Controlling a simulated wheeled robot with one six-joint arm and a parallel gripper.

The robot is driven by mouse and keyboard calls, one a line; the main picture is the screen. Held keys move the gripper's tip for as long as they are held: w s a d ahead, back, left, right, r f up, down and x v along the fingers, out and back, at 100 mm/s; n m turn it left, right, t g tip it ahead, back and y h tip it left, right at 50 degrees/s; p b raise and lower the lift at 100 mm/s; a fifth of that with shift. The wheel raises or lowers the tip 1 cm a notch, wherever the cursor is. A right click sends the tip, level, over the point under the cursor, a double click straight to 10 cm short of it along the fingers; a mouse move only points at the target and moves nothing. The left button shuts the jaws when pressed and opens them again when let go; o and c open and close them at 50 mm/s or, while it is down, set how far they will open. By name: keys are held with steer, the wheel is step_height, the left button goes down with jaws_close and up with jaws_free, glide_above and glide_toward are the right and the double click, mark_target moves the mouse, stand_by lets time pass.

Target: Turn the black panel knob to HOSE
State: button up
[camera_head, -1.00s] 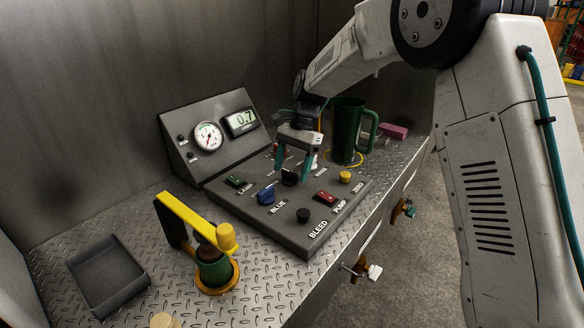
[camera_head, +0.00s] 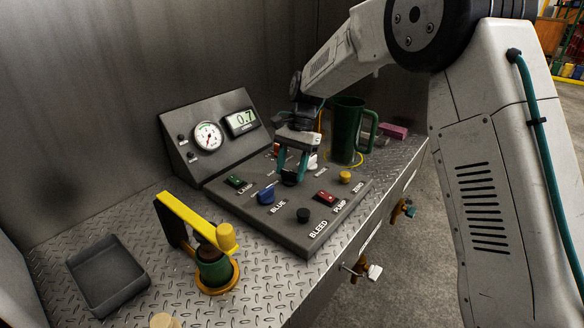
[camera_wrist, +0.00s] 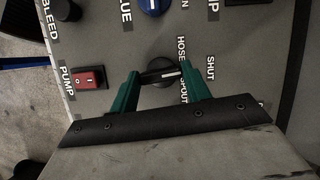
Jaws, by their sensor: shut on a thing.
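The black panel knob (camera_wrist: 158,70) sits between the two green fingers of my gripper (camera_wrist: 161,76) in the wrist view. The fingers are shut on the knob from both sides. A white pointer line on the knob points right in that view, toward the area between the HOSE and SPOUT labels; the exact mark is hard to tell. In the head view my gripper (camera_head: 292,168) reaches down onto the panel (camera_head: 262,224), and the knob (camera_head: 289,179) is partly hidden by the fingers.
A blue knob (camera_head: 266,196), a red PUMP switch (camera_head: 326,197), a yellow button (camera_head: 345,176) and a black BLEED knob (camera_head: 303,215) are nearby on the panel. A green mug (camera_head: 345,130) stands close behind my gripper. A gauge box (camera_head: 210,136) stands at the back.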

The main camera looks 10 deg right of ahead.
steer(key=shift+o, duration=0.2)
steer(key=n+h, duration=0.1)
steer(key=n, duration=0.3)
steer(key=shift+a+g, duration=0.15)
steer(key=shift+g, duration=0.15)
steer(key=shift+a+n+h, duration=0.1)
steer(key=shift+n+h, duration=0.8)
steer(key=shift+n, duration=0.9)
steer(key=shift+c, duration=0.2)
steer(key=shift+o, duration=0.2)
steer(key=o, duration=1)
steer(key=shift+c, duration=0.2)
steer(key=shift+w+r, duration=0.1)
steer(key=v, duration=0.7)
steer(key=shift+w+r, duration=0.2)
steer(key=shift+r, duration=0.1)
